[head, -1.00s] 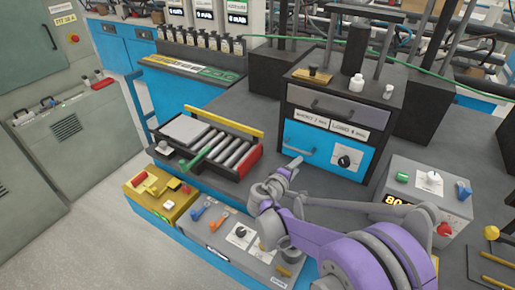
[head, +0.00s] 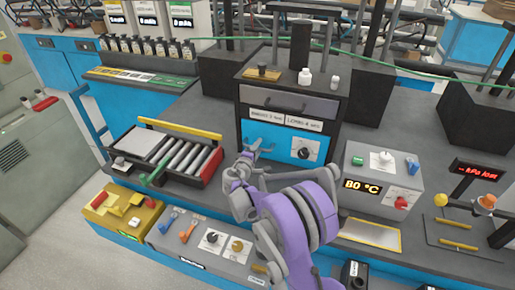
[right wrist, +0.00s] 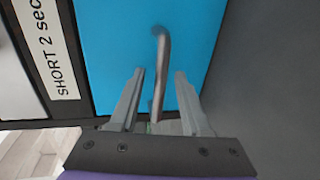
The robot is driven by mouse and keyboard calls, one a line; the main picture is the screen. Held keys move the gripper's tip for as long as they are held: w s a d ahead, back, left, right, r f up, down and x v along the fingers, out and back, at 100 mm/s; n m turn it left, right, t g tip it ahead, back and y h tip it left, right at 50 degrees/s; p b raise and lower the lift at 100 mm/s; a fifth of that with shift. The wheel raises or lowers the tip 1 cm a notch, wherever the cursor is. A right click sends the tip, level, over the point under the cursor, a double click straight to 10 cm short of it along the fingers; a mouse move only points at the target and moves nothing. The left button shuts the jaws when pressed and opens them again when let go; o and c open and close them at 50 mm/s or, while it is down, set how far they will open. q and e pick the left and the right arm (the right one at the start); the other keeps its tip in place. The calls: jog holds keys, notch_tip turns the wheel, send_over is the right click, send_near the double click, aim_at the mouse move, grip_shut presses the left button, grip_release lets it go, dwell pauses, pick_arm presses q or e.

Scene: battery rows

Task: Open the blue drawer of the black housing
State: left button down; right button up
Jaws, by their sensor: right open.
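The black housing (head: 335,122) stands on the bench, with its blue drawer (head: 280,139) below a grey drawer (head: 290,103). The blue front looks flush with the housing and has a black knob (head: 304,153) on its right. My right gripper (head: 260,146) is at the left part of the blue front and hides most of the handle there. In the right wrist view, the bent grey handle (right wrist: 161,60) of the blue drawer (right wrist: 115,45) lies between the two open fingers (right wrist: 160,76), apart from both. My left gripper is not in view.
A roller tray (head: 180,160) with a red end lies left of the housing. A grey control box (head: 385,178) stands to the right. A yellow box (head: 120,212) and a grey switch panel (head: 205,238) sit along the front. Small bottles stand on the housing.

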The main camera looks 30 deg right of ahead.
grip_shut()
dwell(1.5)
